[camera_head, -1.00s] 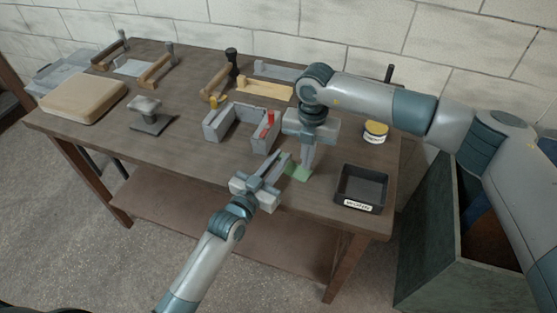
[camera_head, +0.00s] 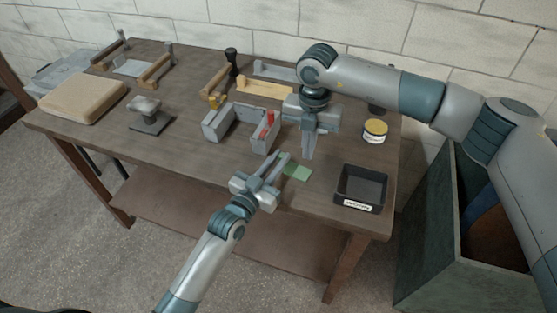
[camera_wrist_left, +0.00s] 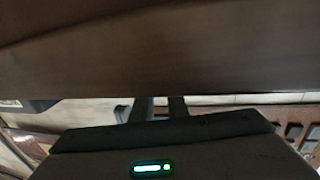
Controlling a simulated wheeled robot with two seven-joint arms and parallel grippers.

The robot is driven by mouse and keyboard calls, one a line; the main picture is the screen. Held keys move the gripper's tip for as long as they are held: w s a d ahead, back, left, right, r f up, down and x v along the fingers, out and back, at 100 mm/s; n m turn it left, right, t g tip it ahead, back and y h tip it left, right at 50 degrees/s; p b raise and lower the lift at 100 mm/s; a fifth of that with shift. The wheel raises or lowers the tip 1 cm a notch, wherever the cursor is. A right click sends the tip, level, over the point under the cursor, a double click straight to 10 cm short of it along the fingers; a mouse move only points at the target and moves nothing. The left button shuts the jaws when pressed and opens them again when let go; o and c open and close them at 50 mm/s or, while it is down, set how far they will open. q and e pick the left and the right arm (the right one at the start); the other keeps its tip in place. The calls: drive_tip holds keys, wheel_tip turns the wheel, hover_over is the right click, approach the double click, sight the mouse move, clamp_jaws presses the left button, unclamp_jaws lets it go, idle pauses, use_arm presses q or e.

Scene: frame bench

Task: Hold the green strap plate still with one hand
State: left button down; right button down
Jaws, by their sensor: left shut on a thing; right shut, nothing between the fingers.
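The green strap plate (camera_head: 298,172) lies at the front of the bench top, left of the black tray. My left gripper (camera_head: 282,159) reaches in from the front and is shut on the plate's left end, which its fingers partly hide. My right gripper (camera_head: 308,155) is shut and empty, pointing down just behind and above the plate, apart from it. In the left wrist view my left fingers (camera_wrist_left: 157,105) reach toward a dark brown wooden surface; the plate cannot be made out there.
A black tray (camera_head: 360,185) with a label stands to the right. A yellow-topped tin (camera_head: 375,130) is behind it. A grey channel-shaped fixture (camera_head: 222,122) with a red part (camera_head: 269,121) stands close to the left. Wooden-handled tools and a beige block (camera_head: 84,98) lie farther left.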

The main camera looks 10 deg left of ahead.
use_arm(q)
drive_tip(key=c, duration=1.7)
unclamp_jaws()
drive_tip(key=shift+o, duration=0.2)
drive_tip(key=v, duration=1.2)
drive_tip(key=shift+s+f, duration=0.1)
